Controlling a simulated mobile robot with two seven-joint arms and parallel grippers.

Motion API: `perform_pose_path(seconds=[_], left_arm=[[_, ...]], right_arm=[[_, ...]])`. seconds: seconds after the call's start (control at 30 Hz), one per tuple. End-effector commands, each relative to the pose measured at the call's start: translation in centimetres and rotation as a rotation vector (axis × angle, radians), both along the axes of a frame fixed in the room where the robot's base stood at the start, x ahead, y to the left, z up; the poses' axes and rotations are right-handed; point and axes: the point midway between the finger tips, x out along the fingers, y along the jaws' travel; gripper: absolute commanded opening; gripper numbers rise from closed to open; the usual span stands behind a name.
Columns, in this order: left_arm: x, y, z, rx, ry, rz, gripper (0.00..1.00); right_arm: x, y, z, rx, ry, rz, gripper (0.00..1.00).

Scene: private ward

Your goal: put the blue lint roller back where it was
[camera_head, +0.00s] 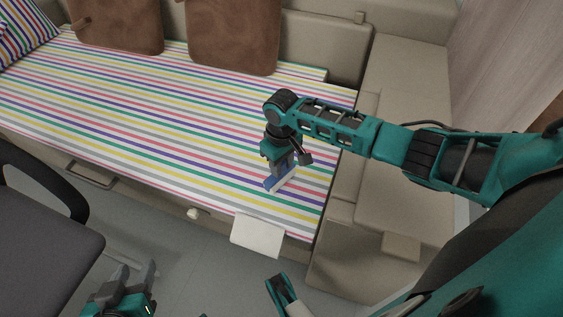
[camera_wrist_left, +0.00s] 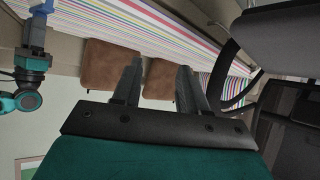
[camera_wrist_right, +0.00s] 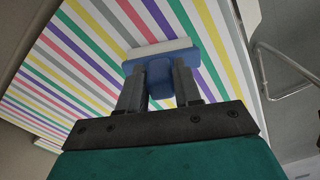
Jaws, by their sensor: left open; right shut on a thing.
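The blue lint roller (camera_head: 279,180) has a blue body and a white strip. My right gripper (camera_head: 284,164) is shut on it, over the striped bed near its front right end. In the right wrist view the lint roller (camera_wrist_right: 160,62) sits between the fingers of my right gripper (camera_wrist_right: 160,84), its wide head beyond the fingertips. Whether it touches the bed cannot be told. My left gripper (camera_head: 133,274) is open and empty, low over the floor in front of the bed. Its spread fingers show in the left wrist view (camera_wrist_left: 157,72).
The striped bed (camera_head: 130,95) is mostly clear. Two brown cushions (camera_head: 118,22) (camera_head: 235,35) lean at its back. A white panel (camera_head: 258,235) juts out at the bed's front edge. A dark chair (camera_head: 40,230) stands at the left front. A beige bench (camera_head: 405,110) is at right.

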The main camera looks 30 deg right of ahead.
Motion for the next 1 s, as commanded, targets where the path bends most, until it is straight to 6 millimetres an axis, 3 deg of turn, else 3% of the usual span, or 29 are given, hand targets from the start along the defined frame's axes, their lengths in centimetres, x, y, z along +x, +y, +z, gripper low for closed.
perform_pose_path(seconds=[0.3, 0.57, 0.73, 1.0], left_arm=[[-0.1, 0.1, -0.3, 0.007, 0.005, -0.004, 0.43], [-0.2, 0.1, -0.4, 0.008, 0.007, -0.006, 0.43], [-0.2, 0.2, 0.6, 0.010, 0.006, -0.003, 0.43], [-0.6, 0.7, 2.0, 0.020, 0.010, 0.001, 0.43]], right_arm=[[0.0, 0.0, -0.1, 0.000, 0.000, 0.000, 0.59], [0.0, 0.0, 0.2, 0.000, -0.001, 0.000, 0.59], [0.1, 0.0, 2.7, 0.001, -0.002, 0.001, 0.59], [0.1, 0.0, 8.6, 0.001, -0.003, 0.001, 0.59]])
